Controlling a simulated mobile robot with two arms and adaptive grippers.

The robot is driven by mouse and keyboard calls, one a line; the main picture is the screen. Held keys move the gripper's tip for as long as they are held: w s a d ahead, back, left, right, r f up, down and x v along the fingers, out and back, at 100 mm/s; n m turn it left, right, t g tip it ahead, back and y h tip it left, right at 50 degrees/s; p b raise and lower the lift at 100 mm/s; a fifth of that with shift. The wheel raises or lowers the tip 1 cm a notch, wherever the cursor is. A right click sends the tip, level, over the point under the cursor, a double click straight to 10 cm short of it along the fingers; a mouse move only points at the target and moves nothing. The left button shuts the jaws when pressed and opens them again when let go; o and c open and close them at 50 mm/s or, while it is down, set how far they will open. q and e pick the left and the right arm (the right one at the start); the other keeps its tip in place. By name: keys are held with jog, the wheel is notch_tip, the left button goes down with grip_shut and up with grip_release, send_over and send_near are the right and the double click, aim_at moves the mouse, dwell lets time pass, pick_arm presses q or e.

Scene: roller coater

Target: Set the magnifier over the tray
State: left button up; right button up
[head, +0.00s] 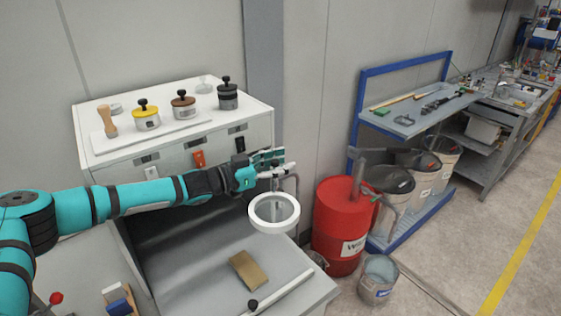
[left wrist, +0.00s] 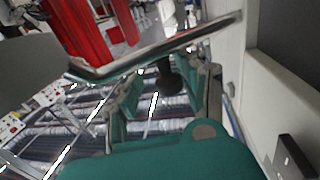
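The magnifier (head: 274,229) is a white ring with a pale lens on an upright stem, above the right part of the coater's grey bed. My left gripper (head: 272,160) is at the top of this stem, just above the ring. In the left wrist view its two fingers (left wrist: 165,100) stand apart. A dark knob (left wrist: 170,82) shows between them with clear gaps, and a metal tube crosses the view. A tan flat piece (head: 248,270) lies on the grey bed below the magnifier. I cannot tell for sure which surface is the tray. My right gripper is out of view.
The white cabinet top (head: 180,95) holds a wooden-handled tool (head: 106,122) and several knobbed pots (head: 146,118). A red drum (head: 338,235) and a metal bucket (head: 378,278) stand close on the right. A blue-framed bench (head: 420,115) is behind.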

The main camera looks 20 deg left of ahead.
pick_arm(q)
jog(key=shift+w+a+r, duration=0.1)
jog(key=shift+w, duration=0.15)
notch_tip(320, 180, up, 10)
dwell(0.4)
jog(key=shift+s, duration=0.1)
jog(key=shift+c, duration=0.4)
